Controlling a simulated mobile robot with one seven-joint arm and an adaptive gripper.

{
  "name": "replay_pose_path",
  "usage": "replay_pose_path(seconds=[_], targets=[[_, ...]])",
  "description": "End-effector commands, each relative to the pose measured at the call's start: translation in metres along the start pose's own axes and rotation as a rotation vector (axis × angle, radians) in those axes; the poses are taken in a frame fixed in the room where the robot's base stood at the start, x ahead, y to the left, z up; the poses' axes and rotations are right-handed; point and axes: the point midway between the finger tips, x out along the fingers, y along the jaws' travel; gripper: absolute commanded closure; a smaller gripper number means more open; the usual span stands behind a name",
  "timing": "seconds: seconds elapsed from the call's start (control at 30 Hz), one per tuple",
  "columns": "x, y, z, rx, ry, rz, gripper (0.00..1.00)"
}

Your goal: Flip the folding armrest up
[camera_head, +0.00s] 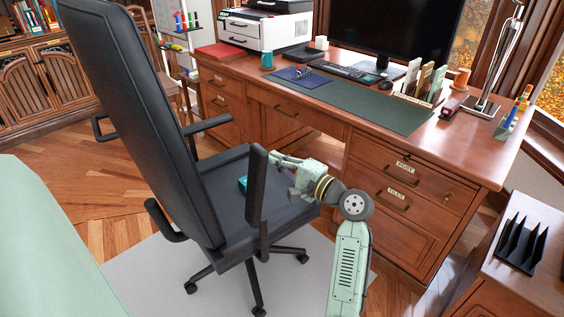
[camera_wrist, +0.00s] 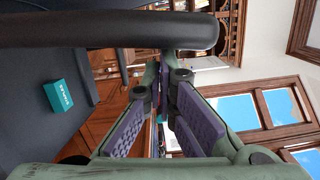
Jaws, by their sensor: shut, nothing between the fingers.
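The black office chair (camera_head: 150,110) stands in front of the desk. Its near armrest (camera_head: 257,190) stands upright at the seat's near side, while its far armrest (camera_head: 207,125) lies level. In the wrist view, the near armrest (camera_wrist: 110,30) is a dark padded bar across the top, just past my fingers. My gripper (camera_head: 275,158) is beside the upright armrest's upper part, on the desk side, above the seat. In the wrist view, my gripper (camera_wrist: 166,70) is shut with nothing between its fingers. I cannot tell whether the fingertips touch the armrest.
A teal box (camera_wrist: 59,95) lies on the seat; part of it shows behind the armrest in the head view (camera_head: 242,183). The wooden desk (camera_head: 400,200) stands close behind my arm. A side cabinet (camera_head: 535,270) is at the right. Open floor (camera_head: 75,195) lies left of the chair.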

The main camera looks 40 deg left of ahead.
Motion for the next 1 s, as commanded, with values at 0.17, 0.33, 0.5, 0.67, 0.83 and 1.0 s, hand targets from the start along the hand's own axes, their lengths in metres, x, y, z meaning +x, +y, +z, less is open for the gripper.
replay_pose_path(seconds=[0.17, 0.33, 0.5, 0.67, 0.83, 1.0], targets=[[0.003, -0.003, 0.012, -0.062, -0.003, 0.017, 1.0], [0.004, -0.003, 0.017, -0.09, -0.003, 0.024, 1.0], [0.005, -0.003, 0.018, -0.097, -0.004, 0.026, 1.0], [0.005, -0.003, 0.018, -0.096, -0.003, 0.025, 1.0], [0.005, -0.003, 0.017, -0.096, -0.002, 0.025, 1.0], [0.007, -0.003, 0.015, -0.095, -0.001, 0.025, 1.0]])
